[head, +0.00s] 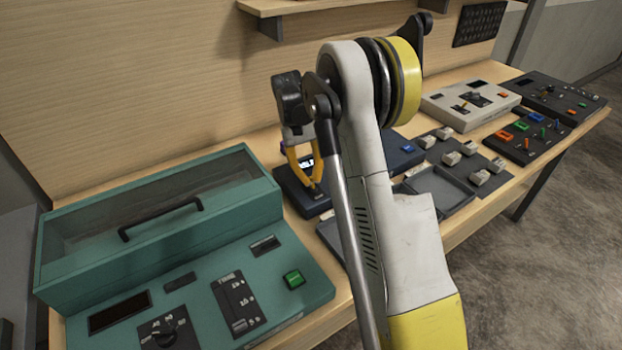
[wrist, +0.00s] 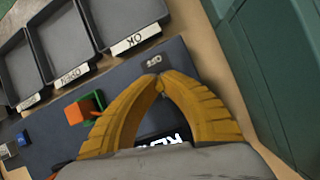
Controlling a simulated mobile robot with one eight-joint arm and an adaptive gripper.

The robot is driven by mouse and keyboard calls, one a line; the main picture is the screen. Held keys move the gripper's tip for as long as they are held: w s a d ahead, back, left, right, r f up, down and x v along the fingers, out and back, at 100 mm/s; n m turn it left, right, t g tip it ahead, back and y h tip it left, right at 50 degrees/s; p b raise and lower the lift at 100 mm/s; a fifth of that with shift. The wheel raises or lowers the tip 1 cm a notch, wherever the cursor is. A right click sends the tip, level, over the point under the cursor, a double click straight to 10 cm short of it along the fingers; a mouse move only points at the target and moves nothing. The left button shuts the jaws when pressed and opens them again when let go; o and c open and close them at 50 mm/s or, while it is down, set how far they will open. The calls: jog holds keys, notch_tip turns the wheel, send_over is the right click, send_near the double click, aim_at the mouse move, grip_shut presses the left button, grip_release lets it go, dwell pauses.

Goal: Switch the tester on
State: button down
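The tester is a dark blue-grey unit, partly hidden behind my arm in the head view, where its near end (head: 297,196) shows. In the wrist view its panel (wrist: 60,140) carries an orange and green part (wrist: 82,108) and a lit display (wrist: 165,138) with white letters, partly covered by my fingers. A small pale marking or switch (wrist: 153,60) sits on the panel just beyond my fingertips; I cannot tell its position. My gripper (wrist: 160,80) has its yellow fingertips together, with nothing between them, over the panel. It also shows in the head view (head: 316,184), pointing down at the tester.
A teal console (head: 200,290) with a clear lid stands at left, close to my gripper. Labelled grey trays (wrist: 62,40) lie beside the tester. Several small switch blocks (head: 452,158), a pale box (head: 470,107) and dark panels (head: 520,138) stand farther right.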

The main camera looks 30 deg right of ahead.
jog(key=c, duration=1.5)
grip_release()
jog(key=shift+r, duration=0.1)
jog(key=v, duration=1.2)
